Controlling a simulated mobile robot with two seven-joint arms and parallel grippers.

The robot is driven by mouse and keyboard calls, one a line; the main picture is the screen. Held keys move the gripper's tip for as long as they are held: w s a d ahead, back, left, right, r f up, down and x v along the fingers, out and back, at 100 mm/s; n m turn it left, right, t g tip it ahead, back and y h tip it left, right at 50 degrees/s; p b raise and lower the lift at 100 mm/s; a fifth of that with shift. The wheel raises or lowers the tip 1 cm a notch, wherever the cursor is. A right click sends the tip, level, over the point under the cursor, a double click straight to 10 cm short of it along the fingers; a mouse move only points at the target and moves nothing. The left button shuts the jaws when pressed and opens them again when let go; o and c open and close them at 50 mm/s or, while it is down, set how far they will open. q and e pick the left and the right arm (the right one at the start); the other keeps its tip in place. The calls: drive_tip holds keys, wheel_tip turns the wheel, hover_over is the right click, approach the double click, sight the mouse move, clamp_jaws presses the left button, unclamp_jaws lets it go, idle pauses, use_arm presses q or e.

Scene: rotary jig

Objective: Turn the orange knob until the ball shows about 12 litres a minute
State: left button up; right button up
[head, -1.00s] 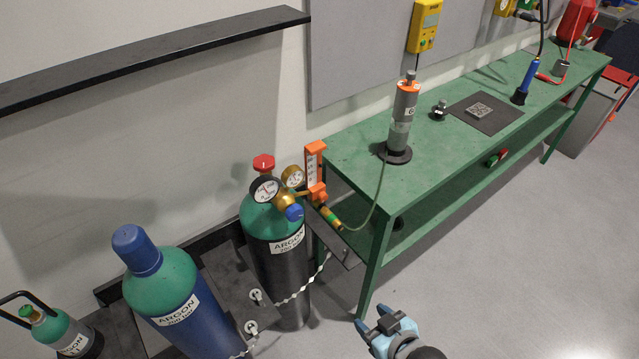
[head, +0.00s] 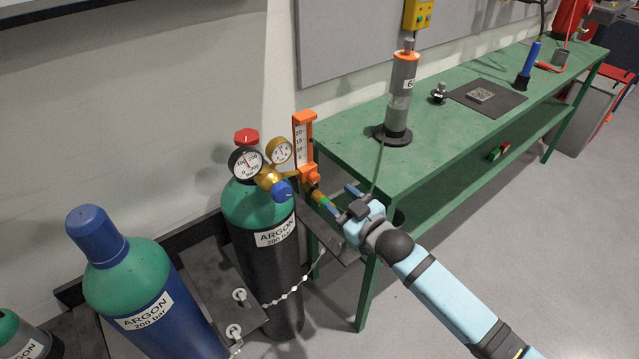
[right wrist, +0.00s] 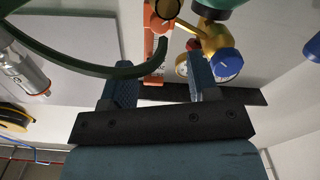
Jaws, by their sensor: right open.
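The flowmeter (head: 298,147) is an orange-framed upright tube with a white numbered scale, on the brass regulator (head: 269,179) of the middle argon cylinder. Its orange knob (head: 312,175) is at its lower end; in the right wrist view the round knob (right wrist: 163,25) shows at the top, beyond the fingertips. The ball and its reading are too small to make out. My right gripper (head: 340,197) is open and empty, just right of and below the knob, apart from it. In the right wrist view its fingers (right wrist: 163,78) stand wide apart. My left gripper is not in view.
A blue knob (head: 282,191) and two gauges (head: 246,162) sit close left of the flowmeter. A green hose (right wrist: 75,60) curves near my right fingers. The green bench (head: 440,135) stands right behind my gripper. A second argon cylinder (head: 140,280) stands to the left.

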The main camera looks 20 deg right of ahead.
sight(317, 179)
drive_tip(key=x, duration=0.8)
drive_tip(key=shift+f, duration=0.1)
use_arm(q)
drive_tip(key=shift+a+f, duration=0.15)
use_arm(e)
drive_tip(key=shift+c, duration=0.3)
drive_tip(key=c, duration=0.9)
drive_tip(key=shift+r+m+p, duration=0.3)
drive_tip(key=shift+m+p, duration=0.8)
drive_tip(key=shift+p, duration=0.05)
drive_tip(key=shift+f+m+p, duration=0.1)
drive_tip(key=shift+m+p, duration=0.25)
drive_tip(key=shift+m, duration=0.15)
drive_tip(key=shift+f+m, duration=0.1)
drive_tip(key=shift+m, duration=0.4)
drive_tip(key=shift+f, duration=0.15)
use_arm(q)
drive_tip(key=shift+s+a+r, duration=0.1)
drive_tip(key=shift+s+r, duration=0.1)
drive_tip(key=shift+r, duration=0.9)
use_arm(e)
drive_tip(key=o, duration=1)
drive_tip(key=shift+c, duration=0.2)
